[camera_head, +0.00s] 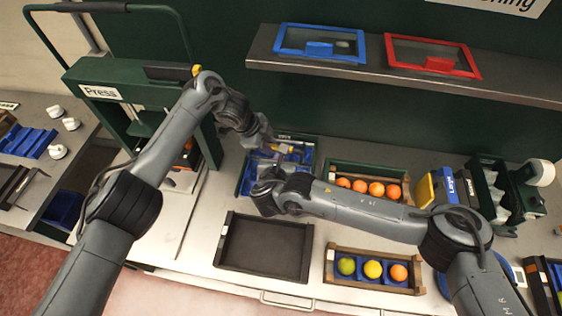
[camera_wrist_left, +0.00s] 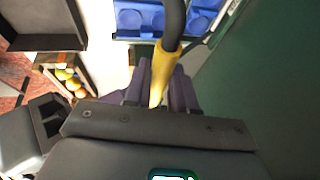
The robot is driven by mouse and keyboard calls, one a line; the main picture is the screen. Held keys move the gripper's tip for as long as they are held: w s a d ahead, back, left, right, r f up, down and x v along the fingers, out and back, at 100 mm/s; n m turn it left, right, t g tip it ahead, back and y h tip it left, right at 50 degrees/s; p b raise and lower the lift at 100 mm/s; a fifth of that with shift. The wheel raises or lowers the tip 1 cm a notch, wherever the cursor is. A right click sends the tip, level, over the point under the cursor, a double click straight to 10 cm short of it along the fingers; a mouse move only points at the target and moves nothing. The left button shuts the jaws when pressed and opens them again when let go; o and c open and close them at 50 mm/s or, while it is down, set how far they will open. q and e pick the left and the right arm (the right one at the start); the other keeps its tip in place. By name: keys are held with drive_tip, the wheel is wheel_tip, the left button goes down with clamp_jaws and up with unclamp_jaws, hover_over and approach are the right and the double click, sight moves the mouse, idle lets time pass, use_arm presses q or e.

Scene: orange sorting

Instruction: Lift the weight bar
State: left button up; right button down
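In the left wrist view a black bar comes in from the top and ends in a yellow sleeve (camera_wrist_left: 166,62). I cannot tell for sure whether this is the weight bar. The dark purple fingers of my left gripper (camera_wrist_left: 158,90) stand close on both sides of the sleeve. Whether they press on it is hidden. In the head view my left gripper (camera_head: 282,146) is over the blue tray (camera_head: 245,183), with a small yellow patch at its fingertips. My right arm reaches in from the right to just below the left gripper. Its fingers cannot be made out.
The green press (camera_head: 118,72) with a tall looped bar stands at the left. An empty black tray (camera_head: 225,240) lies in front of the blue tray. Fruit crates (camera_head: 335,283) (camera_head: 411,198) sit to the right. A shelf (camera_head: 400,80) with blue and red frames runs along the back.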

use_arm(q)
drive_tip(key=o, duration=0.4)
drive_tip(key=shift+a+f, duration=0.2)
drive_tip(key=shift+f, duration=0.25)
drive_tip(key=shift+o, duration=0.2)
drive_tip(key=shift+d+r, duration=0.1)
drive_tip(key=shift+r, duration=0.05)
use_arm(e)
drive_tip(key=shift+w+d, duration=0.2)
drive_tip(key=shift+w, duration=0.1)
